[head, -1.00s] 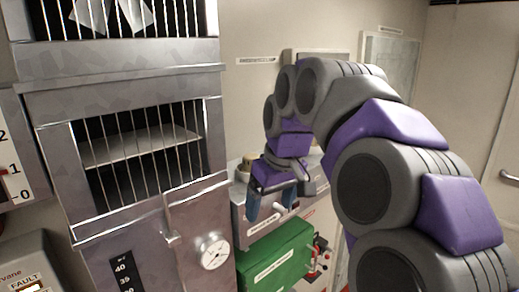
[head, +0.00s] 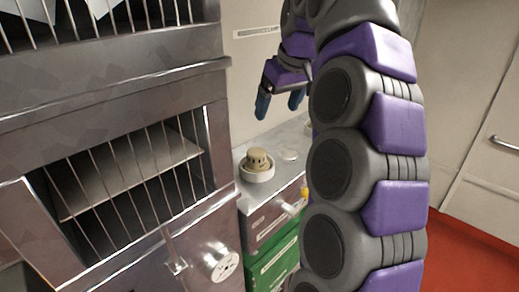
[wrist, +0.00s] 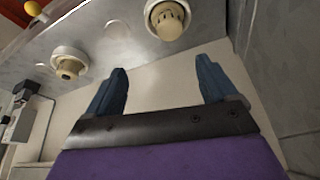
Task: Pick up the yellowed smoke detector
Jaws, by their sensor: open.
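A yellowed smoke detector (head: 258,163) sits on a white round base on the grey counter top in the head view. In the wrist view, a cream detector (wrist: 167,18) of the same look is at the top edge, beyond the fingers. A second white-rimmed detector (wrist: 68,62) with a tan centre is to its left; I cannot see it in the head view, where my arm covers part of the counter. My gripper (head: 280,104) is above the counter, apart from the detector. Its two blue fingers (wrist: 160,80) are spread, with nothing between them.
The grey counter top (head: 285,135) has a faint flat disc (head: 290,155) beside the detector. A barred metal cabinet (head: 120,175) stands close on the left. A green cabinet (head: 275,265) is below. A yellow knob (head: 304,192) is at the counter's front edge.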

